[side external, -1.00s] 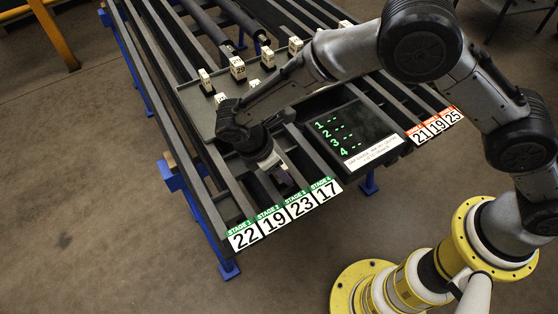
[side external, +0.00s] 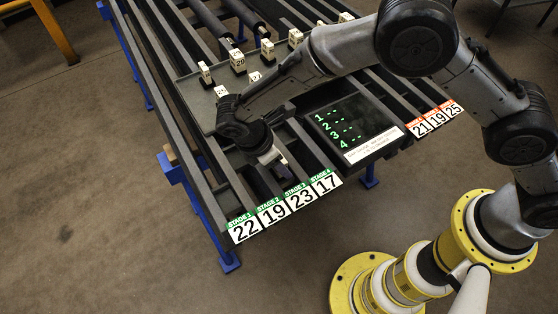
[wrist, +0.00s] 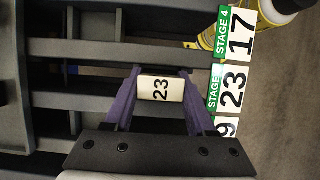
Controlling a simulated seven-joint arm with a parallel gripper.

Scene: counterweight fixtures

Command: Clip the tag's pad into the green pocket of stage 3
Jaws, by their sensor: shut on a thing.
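My gripper (wrist: 159,76) is shut on a white tag (wrist: 160,90) marked 23, with its purple fingers on either side of the tag. In the side external view my gripper (side external: 283,172) points down at the dark bars behind the stage labels, and the tag is too small to make out there. The stage 3 label (side external: 300,199), green-topped and reading 23, is on the front edge; it also shows in the wrist view (wrist: 231,90), right of the held tag. The pocket and the tag's pad cannot be made out clearly.
Stage labels 22 (side external: 244,231), 19 (side external: 273,213) and 17 (side external: 326,183) flank stage 3. A dark display (side external: 345,130) with green rows stands to the right. Several numbered tags stand on the tray (side external: 190,92) behind. Red-topped labels (side external: 436,118) are at the far right.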

